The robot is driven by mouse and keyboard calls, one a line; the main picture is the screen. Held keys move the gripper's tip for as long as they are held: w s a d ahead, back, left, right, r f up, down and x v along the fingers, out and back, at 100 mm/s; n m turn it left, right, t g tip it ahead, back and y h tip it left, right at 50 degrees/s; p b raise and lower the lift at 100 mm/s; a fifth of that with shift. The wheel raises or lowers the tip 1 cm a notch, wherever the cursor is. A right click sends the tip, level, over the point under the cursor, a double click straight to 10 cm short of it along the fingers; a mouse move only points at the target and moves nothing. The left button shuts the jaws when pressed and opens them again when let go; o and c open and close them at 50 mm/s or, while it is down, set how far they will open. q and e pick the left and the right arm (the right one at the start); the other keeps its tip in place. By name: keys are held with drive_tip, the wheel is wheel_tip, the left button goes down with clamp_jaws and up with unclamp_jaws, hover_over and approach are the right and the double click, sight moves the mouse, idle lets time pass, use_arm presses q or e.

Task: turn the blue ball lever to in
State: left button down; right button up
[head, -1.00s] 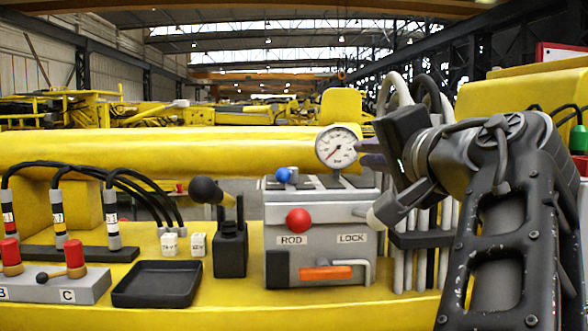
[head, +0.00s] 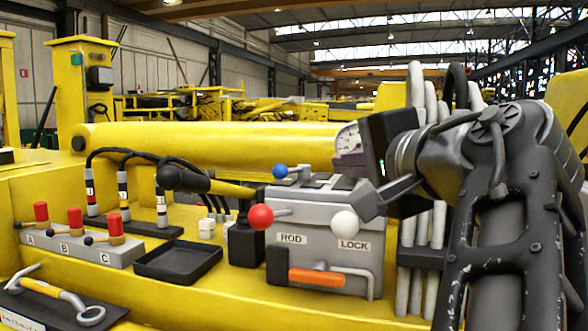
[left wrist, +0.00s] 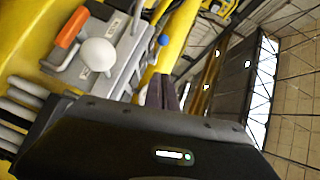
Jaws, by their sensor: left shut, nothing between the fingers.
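The blue ball lever (head: 280,171) sits on top of the grey control box (head: 318,271), at its back left; the ball also shows in the left wrist view (left wrist: 163,40). Its short stem points to the right in the head view. My left gripper (head: 348,164) is shut and empty, to the right of the blue ball and apart from it. Its dark fingers pass in front of the gauge (head: 347,140). In the left wrist view the shut fingertips (left wrist: 162,92) point toward the ball's side of the box. My right gripper is out of view.
A red ball (head: 261,217) and a white ball (head: 344,223) stick out of the box front, above the ROD and LOCK labels. An orange handle (head: 316,278) is low in front. Pale hoses (head: 420,245) rise at right.

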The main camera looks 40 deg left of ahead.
use_arm(q)
drive_tip(key=shift+w+d, duration=0.2)
drive_tip(key=shift+w, duration=0.05)
drive_tip(key=shift+w+a, duration=0.2)
drive_tip(key=shift+a, duration=0.35)
drive_tip(key=p, duration=0.2)
approach(292, 172)
drive_tip(key=w+r, duration=0.1)
drive_tip(key=w, duration=0.1)
drive_tip(key=a, duration=0.4)
drive_tip(key=shift+s+f, duration=0.4)
drive_tip(key=shift+s, duration=0.1)
